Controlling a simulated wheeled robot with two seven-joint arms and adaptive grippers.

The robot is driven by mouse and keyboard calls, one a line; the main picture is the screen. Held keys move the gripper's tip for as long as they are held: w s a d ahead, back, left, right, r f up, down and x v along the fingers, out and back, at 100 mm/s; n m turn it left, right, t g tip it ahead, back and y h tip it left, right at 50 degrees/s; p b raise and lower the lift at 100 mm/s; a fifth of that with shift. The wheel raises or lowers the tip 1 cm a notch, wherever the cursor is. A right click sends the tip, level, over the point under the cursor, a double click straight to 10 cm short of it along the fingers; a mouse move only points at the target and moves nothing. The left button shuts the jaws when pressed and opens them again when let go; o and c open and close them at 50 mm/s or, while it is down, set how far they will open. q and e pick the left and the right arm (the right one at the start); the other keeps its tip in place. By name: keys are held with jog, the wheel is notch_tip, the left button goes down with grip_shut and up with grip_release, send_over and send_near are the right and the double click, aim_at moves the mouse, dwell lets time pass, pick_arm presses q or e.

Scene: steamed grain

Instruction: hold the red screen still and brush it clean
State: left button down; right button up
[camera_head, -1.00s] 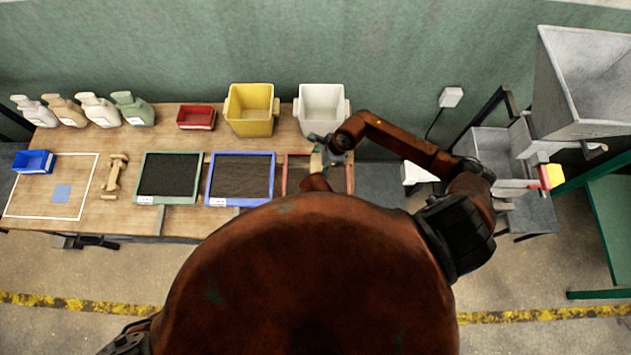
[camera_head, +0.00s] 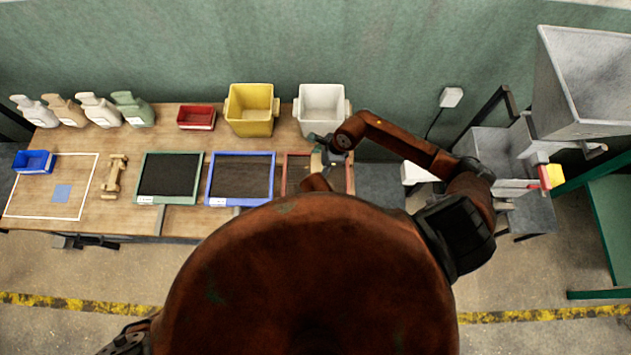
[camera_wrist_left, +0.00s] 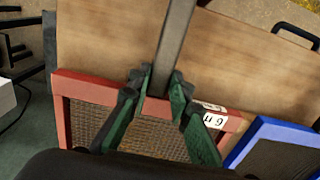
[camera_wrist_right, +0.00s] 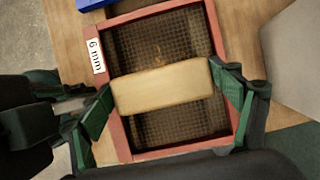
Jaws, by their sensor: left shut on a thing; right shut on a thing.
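The red screen (camera_wrist_right: 212,35) is a red frame around dark wire mesh, with a "6 mm" label. It also shows in the left wrist view (camera_wrist_left: 88,90) and, partly covered by my arm and body, in the head view (camera_head: 286,168). My left gripper (camera_wrist_left: 163,88) is shut on the grey handle (camera_wrist_left: 175,45) at the screen's edge; my body hides it in the head view. My right gripper (camera_wrist_right: 165,95) is shut on a pale wooden brush block (camera_wrist_right: 162,87), which lies across the mesh. Its bristles are hidden. A faint tan patch shows on the mesh beside it.
The blue screen (camera_head: 208,180) and green screen (camera_head: 139,180) lie left of the red one. Behind stand a white bin (camera_head: 322,105), a yellow bin (camera_head: 250,110) and a red tray (camera_head: 196,118). A wooden dumbbell-shaped piece (camera_head: 114,177) lies farther left.

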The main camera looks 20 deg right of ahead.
dwell(0.4)
send_near(287, 186)
jog(key=shift+w+a+f, duration=0.5)
jog(key=shift+a+f, duration=0.1)
jog(key=shift+a, duration=0.25)
jog(key=shift+f, duration=0.15)
dwell(0.6)
jog(key=shift+f, duration=0.55)
jog(key=shift+f, duration=0.8)
dwell(0.8)
jog(key=shift+d, duration=0.1)
